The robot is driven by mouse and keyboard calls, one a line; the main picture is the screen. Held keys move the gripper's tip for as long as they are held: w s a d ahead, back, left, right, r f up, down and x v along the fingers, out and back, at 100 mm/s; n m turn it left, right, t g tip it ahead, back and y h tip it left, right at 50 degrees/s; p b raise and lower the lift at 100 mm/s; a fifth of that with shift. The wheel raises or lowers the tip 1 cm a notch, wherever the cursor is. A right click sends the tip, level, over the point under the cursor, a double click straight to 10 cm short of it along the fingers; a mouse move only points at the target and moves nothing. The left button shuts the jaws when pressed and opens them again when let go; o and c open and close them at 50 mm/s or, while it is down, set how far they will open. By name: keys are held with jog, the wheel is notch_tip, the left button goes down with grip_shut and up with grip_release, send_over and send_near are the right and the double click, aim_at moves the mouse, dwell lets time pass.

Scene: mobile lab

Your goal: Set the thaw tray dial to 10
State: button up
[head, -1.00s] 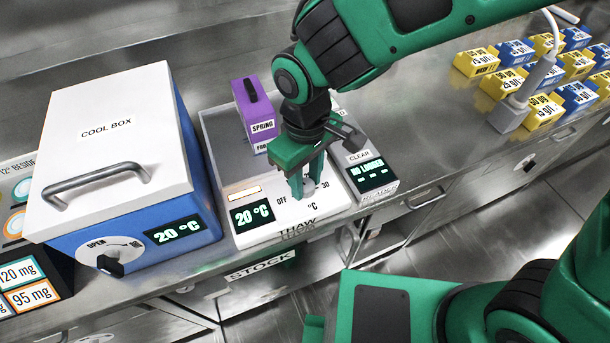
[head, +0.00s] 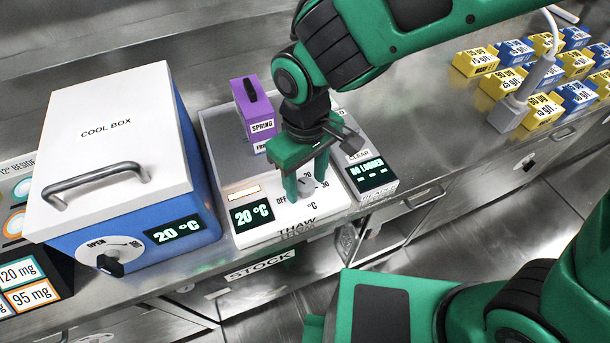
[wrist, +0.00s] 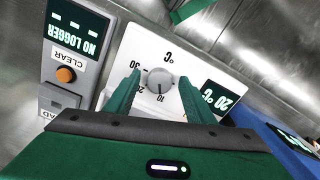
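The thaw tray (head: 238,232) is a white-fronted unit, and its display (head: 252,214) reads 20 °C. My gripper (head: 306,183) is open, pointing down with one finger on each side of the dial. In the wrist view gaps show between the fingers (wrist: 159,97) and the dial.
A purple box (head: 253,112) labelled SPRING stands on the tray's back part. A cool box (head: 115,140) is at the left. A logger reader (head: 372,174) showing NO LOGGER is close on the right. Several yellow and blue boxes (head: 560,75) lie further right.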

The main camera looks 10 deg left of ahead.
aim_at(306, 185)
notch_tip(306, 185, up, 11)
dwell(0.6)
jog(key=shift+f, duration=0.15)
jog(key=w+d+r+m, duration=0.1)
jog(key=w+d+m, duration=0.3)
jog(key=d, duration=0.9)
jog(key=w+d+m, duration=0.3)
jog(key=d+m, duration=0.1)
jog(key=d, duration=0.9)
jog(key=s+d+f+m, duration=0.1)
jog(key=s+d+m, duration=0.3)
jog(key=d, duration=0.6)
jog(key=s+d+f+m, duration=0.1)
jog(key=s+d+m, duration=0.3)
jog(key=s+d, duration=0.5)
jog(key=shift+s+d, duration=0.2)
jog(key=shift+d, duration=0.5)
